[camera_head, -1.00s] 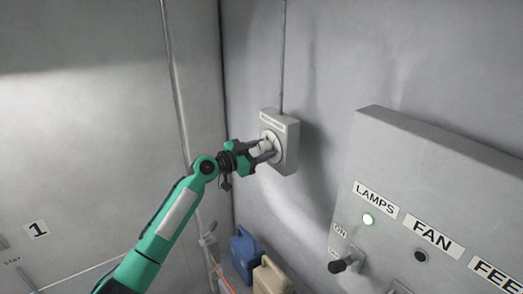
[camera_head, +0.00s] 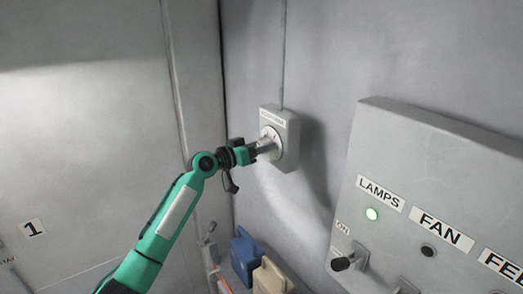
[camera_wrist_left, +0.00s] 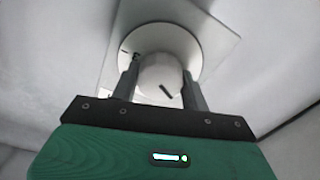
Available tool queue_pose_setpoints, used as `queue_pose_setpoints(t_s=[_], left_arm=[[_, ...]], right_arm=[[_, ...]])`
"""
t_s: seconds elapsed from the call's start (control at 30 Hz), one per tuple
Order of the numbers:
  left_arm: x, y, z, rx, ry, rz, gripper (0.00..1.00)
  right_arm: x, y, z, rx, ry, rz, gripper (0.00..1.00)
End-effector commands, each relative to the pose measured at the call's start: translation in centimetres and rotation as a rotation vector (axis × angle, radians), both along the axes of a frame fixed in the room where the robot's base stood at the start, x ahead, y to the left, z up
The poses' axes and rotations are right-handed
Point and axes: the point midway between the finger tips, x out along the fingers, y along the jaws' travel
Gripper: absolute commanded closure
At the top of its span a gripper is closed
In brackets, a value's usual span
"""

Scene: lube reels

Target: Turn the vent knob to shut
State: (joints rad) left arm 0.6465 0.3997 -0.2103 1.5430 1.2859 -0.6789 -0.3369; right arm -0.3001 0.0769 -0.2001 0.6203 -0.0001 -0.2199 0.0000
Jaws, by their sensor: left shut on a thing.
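The pale round vent knob (camera_wrist_left: 158,72) sits on a white dial plate (camera_wrist_left: 183,38) in the left wrist view. A short dark pointer line on its face slants toward the lower right, and small dark marks show on the dial's left. In the head view the dial (camera_head: 271,136) is on a grey wall box (camera_head: 291,151) with a label too small to read. My left gripper (camera_head: 263,147) reaches it from the left. In the wrist view its two fingers (camera_wrist_left: 160,88) are shut on the knob, one on each side. My right gripper is not in view.
A grey panel (camera_head: 440,165) with LAMPS and FAN labels, a lit green lamp (camera_head: 372,214) and black-knobbed levers (camera_head: 341,264) stands at the right. A blue container (camera_head: 243,254) and a beige one (camera_head: 270,277) are below the box. A conduit (camera_head: 283,60) runs up the wall.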

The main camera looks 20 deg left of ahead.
Motion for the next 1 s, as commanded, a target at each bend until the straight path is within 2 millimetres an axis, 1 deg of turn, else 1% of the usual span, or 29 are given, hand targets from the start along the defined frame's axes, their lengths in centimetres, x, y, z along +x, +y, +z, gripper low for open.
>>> queue_pose_setpoints(t_s=[0.2, 0.5, 0.7, 1.0], left_arm=[[0.0, -0.04, -0.16, -0.152, 0.122, -0.002, 0.77], [0.02, 0.01, -0.12, -0.307, 0.243, -0.001, 0.77], [0.01, -0.02, -0.15, -0.364, 0.287, -0.001, 0.77], [0.02, -0.01, -0.18, -0.392, 0.309, -0.001, 0.77]], right_arm=[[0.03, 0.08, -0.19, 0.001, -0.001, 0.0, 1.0], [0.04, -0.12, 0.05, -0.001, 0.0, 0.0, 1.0], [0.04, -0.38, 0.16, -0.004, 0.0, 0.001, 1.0], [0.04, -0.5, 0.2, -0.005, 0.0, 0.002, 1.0]])
